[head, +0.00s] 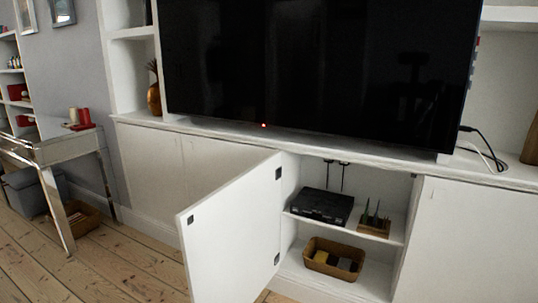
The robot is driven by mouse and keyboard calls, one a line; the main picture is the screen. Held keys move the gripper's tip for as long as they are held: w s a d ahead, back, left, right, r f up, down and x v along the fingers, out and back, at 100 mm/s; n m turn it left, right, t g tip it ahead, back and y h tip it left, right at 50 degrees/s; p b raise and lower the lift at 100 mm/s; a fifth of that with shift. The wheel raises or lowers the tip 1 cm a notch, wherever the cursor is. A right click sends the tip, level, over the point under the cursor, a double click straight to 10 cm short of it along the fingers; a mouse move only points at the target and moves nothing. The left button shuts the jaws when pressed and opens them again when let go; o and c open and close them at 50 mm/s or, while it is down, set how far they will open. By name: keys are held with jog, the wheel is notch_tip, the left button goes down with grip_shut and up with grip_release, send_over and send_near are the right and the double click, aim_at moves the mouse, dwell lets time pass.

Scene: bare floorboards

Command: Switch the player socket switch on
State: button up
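A white cabinet under the television has one door (230,235) standing open. On its inner shelf lies a flat black box (321,206), which looks like the player. Above and behind it, two dark plugs with cables (337,164) show at the back wall, just under the cabinet top. The socket switch itself is too small or hidden to make out, and I cannot tell its position. My gripper is not in view.
A small device with upright antennas (375,221) stands right of the black box. A wicker basket (317,262) sits on the compartment floor. The large television (318,70) shows a red light below. The open door juts into the room. A desk (65,147) stands left.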

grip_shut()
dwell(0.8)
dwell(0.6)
